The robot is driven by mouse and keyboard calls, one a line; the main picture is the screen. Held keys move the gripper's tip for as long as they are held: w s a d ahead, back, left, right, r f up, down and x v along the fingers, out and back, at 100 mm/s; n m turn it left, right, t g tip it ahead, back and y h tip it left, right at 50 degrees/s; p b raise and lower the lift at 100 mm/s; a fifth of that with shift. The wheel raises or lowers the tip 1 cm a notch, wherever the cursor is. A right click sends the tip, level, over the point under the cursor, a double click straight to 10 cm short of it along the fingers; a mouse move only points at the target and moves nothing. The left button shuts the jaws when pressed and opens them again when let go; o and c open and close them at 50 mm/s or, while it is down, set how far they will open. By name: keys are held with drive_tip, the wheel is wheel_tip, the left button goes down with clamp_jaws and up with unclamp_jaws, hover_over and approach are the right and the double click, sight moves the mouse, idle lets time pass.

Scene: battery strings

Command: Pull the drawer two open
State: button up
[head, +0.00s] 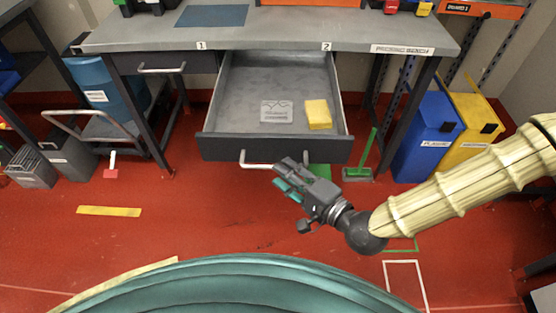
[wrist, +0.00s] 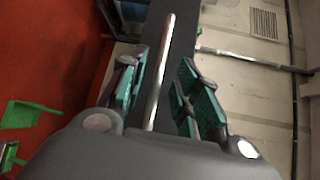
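Drawer two (head: 276,150) is the right drawer, under the label "2" (head: 326,46) on the workbench edge. It stands pulled far out, with its grey inside showing. My gripper (head: 281,177) is at that right part of the handle. In the wrist view the bar (wrist: 159,75) runs between the green finger pads, with gaps visible on both sides. The fingers are open around the bar and not closed on it.
The drawer holds a yellow block (head: 318,114) and a grey labelled item (head: 276,111). Drawer one (head: 160,64) at left is shut. Blue (head: 427,135) and yellow (head: 472,130) bins stand right. A green dustpan (head: 357,173) is near the drawer. Red floor in front is mostly clear.

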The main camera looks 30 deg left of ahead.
drive_tip(key=v, duration=0.7)
drive_tip(key=shift+d, duration=0.3)
drive_tip(key=shift+s+f, duration=0.1)
drive_tip(key=shift+s, duration=0.05)
drive_tip(key=s+d+f+n+h+p, duration=0.1)
drive_tip(key=s+d+f+h+p, duration=0.1)
drive_tip(key=d+f+h, duration=0.4)
drive_tip(key=s+d+f+h+p, duration=0.1)
drive_tip(key=d+f+h+p, duration=0.15)
drive_tip(key=d+f, duration=0.7)
drive_tip(key=s+d+f+n+g+h+p, duration=0.1)
drive_tip(key=s+d+f+h, duration=0.1)
drive_tip(key=d, duration=0.5)
drive_tip(key=s+d+f+n+g+h+p, duration=0.1)
drive_tip(key=s+d+f+h, duration=0.2)
drive_tip(key=d, duration=0.5)
drive_tip(key=s+d+f+g+h+p, duration=0.1)
drive_tip(key=s+d+f+h+p, duration=0.1)
drive_tip(key=d, duration=0.5)
drive_tip(key=shift+s+d+f+n, duration=0.4)
drive_tip(key=shift+s+f, duration=0.1)
drive_tip(key=shift+f, duration=0.15)
drive_tip(key=shift+a+h, duration=0.1)
drive_tip(key=shift+h, duration=0.15)
